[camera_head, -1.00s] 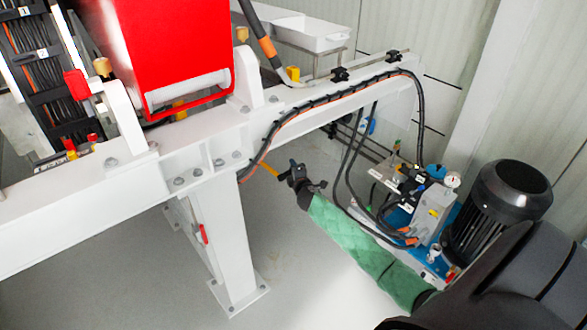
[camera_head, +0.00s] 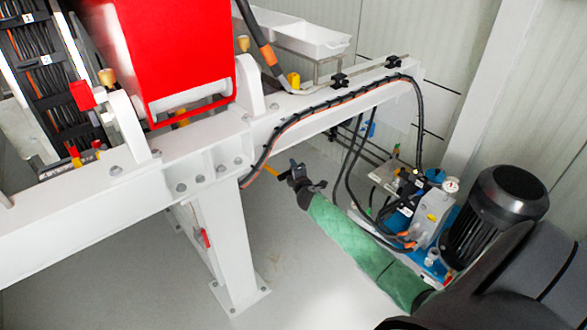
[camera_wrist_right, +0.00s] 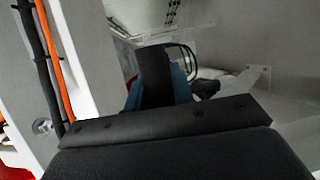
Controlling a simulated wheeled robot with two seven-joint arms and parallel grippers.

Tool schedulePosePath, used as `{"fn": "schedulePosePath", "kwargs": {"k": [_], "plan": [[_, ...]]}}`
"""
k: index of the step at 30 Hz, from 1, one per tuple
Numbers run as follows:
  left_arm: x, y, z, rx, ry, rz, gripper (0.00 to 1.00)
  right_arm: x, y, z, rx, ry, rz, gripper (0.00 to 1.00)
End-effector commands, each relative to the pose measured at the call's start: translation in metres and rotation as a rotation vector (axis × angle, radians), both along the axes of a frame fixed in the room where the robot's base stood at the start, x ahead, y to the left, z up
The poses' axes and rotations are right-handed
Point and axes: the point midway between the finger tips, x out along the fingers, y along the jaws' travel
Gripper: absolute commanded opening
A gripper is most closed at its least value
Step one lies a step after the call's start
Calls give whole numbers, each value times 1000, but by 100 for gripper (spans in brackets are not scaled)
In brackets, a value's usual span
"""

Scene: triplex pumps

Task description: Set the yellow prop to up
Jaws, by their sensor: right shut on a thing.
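My right arm, in a green sleeve, reaches from the lower right of the head view to beside the white frame's leg (camera_head: 223,235). Its dark gripper (camera_head: 290,172) is at the upper end of the sleeve, below the beam. A short yellow-orange bar (camera_head: 271,170), which looks like the yellow prop, slants up-left from the jaws toward the beam. The gripper is shut on it; the jaws cover its lower end. In the right wrist view the dark gripper (camera_wrist_right: 157,80) shows, but I cannot make out the prop there. My left gripper is not in view.
The white beam (camera_head: 75,205) runs above the gripper, with a black and orange cable (camera_head: 330,105) along it. A red box (camera_head: 175,55) sits above. A pump unit with a black motor (camera_head: 497,215) stands to the right. The grey floor below is clear.

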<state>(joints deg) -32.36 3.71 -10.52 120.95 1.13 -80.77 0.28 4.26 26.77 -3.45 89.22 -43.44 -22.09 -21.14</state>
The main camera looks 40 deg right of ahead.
Motion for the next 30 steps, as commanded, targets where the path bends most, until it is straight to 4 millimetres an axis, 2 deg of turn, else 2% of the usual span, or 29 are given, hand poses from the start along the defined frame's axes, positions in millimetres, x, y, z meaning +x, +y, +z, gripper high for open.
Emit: {"fn": "schedulePosePath", "kwargs": {"k": [1,8,9,12,20,25,28,30], "plan": [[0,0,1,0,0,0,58,3,-1,8,-2,-10,0,0],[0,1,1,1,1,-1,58,3,-2,11,-3,-13,0,0],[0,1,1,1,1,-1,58,3,-2,11,-3,-13,0,29],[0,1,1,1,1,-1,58,3,-2,10,-3,-12,0,45],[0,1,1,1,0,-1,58,2,-1,6,-2,-8,0,45],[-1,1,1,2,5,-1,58,-7,2,5,-2,-7,1,45],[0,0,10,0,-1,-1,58,-18,6,5,-2,-6,1,45],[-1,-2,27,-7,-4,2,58,-28,9,6,-2,-6,1,45]]}}
